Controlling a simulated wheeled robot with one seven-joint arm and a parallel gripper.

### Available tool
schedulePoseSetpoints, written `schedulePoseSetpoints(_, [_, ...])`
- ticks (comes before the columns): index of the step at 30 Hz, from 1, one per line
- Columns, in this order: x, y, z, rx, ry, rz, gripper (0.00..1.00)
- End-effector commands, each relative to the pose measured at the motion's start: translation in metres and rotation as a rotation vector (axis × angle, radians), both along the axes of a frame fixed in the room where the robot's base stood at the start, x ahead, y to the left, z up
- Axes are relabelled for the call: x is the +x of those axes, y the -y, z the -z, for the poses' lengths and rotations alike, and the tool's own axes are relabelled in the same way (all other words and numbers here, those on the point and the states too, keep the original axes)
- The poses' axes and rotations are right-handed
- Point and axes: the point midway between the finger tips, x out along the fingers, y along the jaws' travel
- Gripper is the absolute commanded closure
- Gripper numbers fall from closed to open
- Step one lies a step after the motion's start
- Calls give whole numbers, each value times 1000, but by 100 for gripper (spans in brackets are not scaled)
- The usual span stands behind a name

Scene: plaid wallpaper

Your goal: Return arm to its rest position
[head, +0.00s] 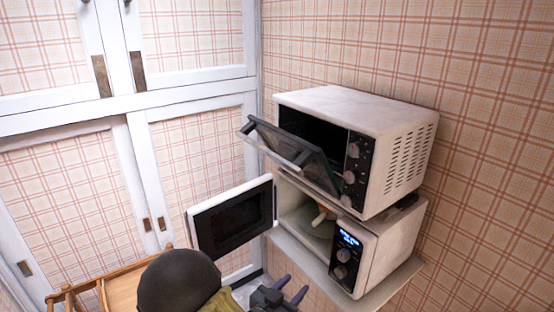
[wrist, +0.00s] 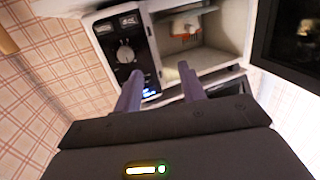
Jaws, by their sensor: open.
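My gripper (head: 279,295) shows at the bottom of the head view, below and in front of the microwave. In the wrist view my gripper (wrist: 158,85) has its two purple fingers apart with nothing between them. Dark parts of my arm show beside it at the bottom of the head view.
The lower white microwave (head: 392,250) has its door (head: 232,218) swung open to the left. A pale object (wrist: 185,24) sits inside. An upper toaster oven (head: 405,150) stands on it, its glass door (head: 295,150) partly lowered. A wooden rack (head: 90,295) stands lower left.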

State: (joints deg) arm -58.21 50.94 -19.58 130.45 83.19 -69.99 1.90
Motion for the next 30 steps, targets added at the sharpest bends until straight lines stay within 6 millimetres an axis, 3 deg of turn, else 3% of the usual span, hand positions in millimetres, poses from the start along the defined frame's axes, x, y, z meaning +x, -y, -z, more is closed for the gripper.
schedulePoseSetpoints(11, [20,14,14,192,-200,-75,59])
schedulePoseSetpoints(18, [24,22,15,385,-417,-198,59])
schedulePoseSetpoints(23, [8,30,4,498,-601,-328,59])
schedulePoseSetpoints(30, [-49,54,-24,532,-875,-512,59])
